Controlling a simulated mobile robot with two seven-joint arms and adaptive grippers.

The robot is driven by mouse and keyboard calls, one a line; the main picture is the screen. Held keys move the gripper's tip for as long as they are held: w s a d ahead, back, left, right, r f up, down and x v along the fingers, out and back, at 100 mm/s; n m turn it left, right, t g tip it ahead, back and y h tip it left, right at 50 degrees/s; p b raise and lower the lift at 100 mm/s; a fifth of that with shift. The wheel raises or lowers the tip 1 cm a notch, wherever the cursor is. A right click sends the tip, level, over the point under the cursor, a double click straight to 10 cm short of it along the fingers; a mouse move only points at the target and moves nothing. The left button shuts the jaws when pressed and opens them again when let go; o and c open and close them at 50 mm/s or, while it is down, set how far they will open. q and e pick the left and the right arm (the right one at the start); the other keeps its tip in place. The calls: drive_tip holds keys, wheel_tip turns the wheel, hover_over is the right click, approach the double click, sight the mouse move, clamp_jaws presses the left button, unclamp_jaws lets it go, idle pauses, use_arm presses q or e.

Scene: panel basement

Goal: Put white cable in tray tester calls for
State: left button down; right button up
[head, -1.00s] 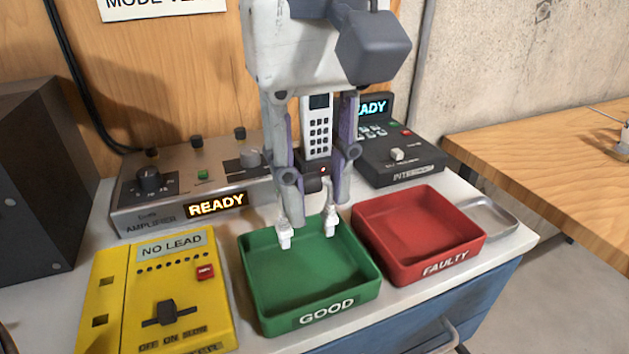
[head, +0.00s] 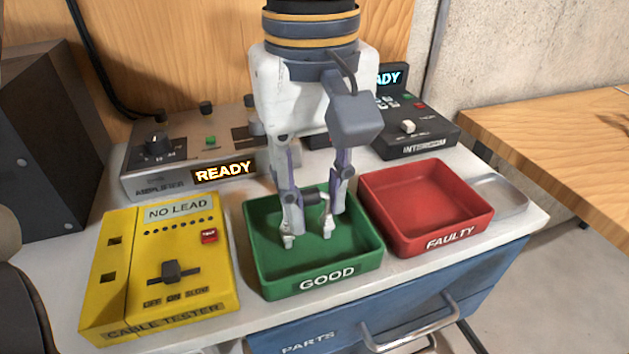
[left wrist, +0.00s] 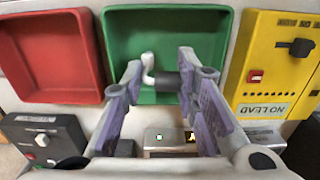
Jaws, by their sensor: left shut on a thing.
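The white cable (head: 326,228) hangs from my left gripper (head: 314,196), its white plugs pointing down over the green GOOD tray (head: 362,279). The gripper is shut on the cable's dark middle part, which shows between the fingers in the left wrist view (left wrist: 165,82). In the head view the plugs appear inside the tray's outline; whether they touch its floor I cannot tell. The red FAULTY tray (head: 420,205) stands to the right, empty. The yellow cable tester (head: 130,270) stands to the left; its display reads NO LEAD. My right gripper is not in view.
A grey amplifier (head: 150,180) with a lit READY display stands behind the trays. A dark intercom (head: 425,140) is at the back right. A small metal dish (head: 505,195) lies beside the red tray. The blue drawer front (head: 400,330) is below.

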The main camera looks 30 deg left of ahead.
sight(313, 190)
use_arm(q)
drive_tip(key=c, duration=1.2)
unclamp_jaws()
drive_tip(key=shift+c, duration=0.2)
wheel_tip(313, 190, up, 13)
drive_tip(key=shift+r, duration=0.1)
